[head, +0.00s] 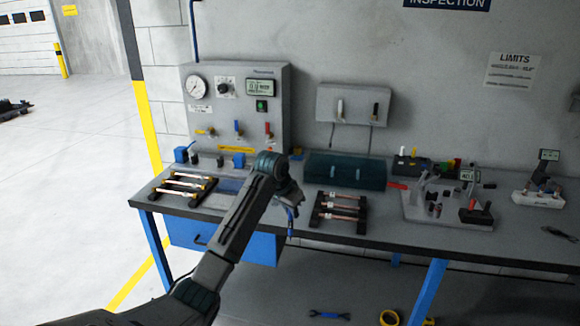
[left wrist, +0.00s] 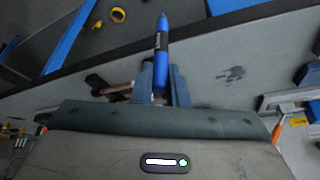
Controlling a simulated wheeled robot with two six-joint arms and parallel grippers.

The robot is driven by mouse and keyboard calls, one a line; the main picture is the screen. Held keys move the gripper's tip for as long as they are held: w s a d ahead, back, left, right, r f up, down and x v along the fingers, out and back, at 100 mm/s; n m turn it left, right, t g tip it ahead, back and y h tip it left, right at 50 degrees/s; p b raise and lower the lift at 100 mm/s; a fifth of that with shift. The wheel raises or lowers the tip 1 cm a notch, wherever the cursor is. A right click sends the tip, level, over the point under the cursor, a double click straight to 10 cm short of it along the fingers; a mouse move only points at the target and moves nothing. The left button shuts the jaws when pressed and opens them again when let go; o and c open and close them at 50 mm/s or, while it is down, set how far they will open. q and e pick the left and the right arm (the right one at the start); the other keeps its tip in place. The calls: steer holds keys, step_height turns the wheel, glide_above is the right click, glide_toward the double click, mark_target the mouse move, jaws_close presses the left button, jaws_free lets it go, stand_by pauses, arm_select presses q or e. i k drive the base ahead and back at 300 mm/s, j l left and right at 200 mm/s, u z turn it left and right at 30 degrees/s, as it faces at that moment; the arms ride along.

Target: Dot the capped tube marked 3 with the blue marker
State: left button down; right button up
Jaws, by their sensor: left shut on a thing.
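My left gripper (head: 292,207) is shut on the blue marker (head: 290,222), which hangs tip down at the front of the bench. In the left wrist view the marker (left wrist: 161,52) stands out between the two fingers (left wrist: 162,82). One rack (head: 338,216) of copper tubes lies right of the gripper; another rack (head: 183,188) of tubes lies to the left. Part of a rack and a copper tube (left wrist: 120,89) show left of the fingers in the left wrist view. The number 3 is too small to read on any tube. My right gripper is out of view.
A grey test panel (head: 236,105) with gauge and valves stands behind the left rack. A dark teal case (head: 345,170) lies behind the right rack. A clamp fixture (head: 447,203) stands further right. A yellow tape roll (head: 389,317) lies below the bench.

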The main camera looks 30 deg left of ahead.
mark_target(420, 175)
steer(key=i+l+u, duration=0.25)
steer(key=l+u, duration=0.3)
steer(key=i+l+u, duration=0.25)
steer(key=k+l, duration=0.1)
